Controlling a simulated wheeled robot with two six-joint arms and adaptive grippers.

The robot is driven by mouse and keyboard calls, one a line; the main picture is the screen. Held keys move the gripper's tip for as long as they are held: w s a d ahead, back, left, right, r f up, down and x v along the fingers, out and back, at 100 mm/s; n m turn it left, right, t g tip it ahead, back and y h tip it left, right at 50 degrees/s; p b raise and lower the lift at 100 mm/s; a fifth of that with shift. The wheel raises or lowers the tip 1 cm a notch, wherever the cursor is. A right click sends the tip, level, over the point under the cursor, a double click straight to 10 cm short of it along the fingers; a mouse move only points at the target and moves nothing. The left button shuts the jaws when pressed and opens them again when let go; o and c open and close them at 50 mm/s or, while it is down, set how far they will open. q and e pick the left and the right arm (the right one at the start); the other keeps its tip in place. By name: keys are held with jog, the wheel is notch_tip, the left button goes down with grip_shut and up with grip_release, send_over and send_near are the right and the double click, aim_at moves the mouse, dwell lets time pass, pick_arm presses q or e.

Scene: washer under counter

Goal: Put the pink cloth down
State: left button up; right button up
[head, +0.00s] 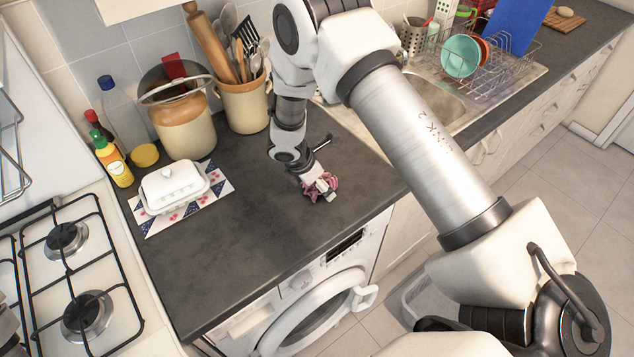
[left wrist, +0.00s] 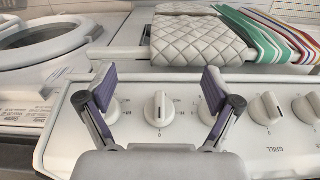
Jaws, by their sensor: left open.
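The pink cloth (head: 328,181) is a small crumpled bundle at the dark worktop (head: 262,235), near its front edge above the washing machine. My right gripper (head: 322,187) points down at the cloth, which bunches around its pale fingertips. The fingers are too small and covered to tell whether they are shut on it. The cloth looks to be at the worktop surface; any small gap is hidden. My left gripper (left wrist: 158,85) is open and empty in the left wrist view, in front of the cooker's knobs (left wrist: 159,109).
A white butter dish (head: 174,187) stands on a patterned mat left of the cloth. A crock of utensils (head: 243,105) and a large jar (head: 183,125) stand behind. The gas hob (head: 75,265) is at left, the sink and dish rack at right. Worktop around the cloth is bare.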

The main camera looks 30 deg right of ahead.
jog(key=shift+a+r, duration=0.15)
jog(key=shift+r, duration=0.05)
jog(key=shift+w+a+r, duration=0.15)
jog(key=shift+a+r, duration=0.05)
jog(key=shift+r, duration=0.05)
jog(key=b+v, duration=0.1)
jog(key=v, duration=1)
jog(key=shift+d+r, duration=0.1)
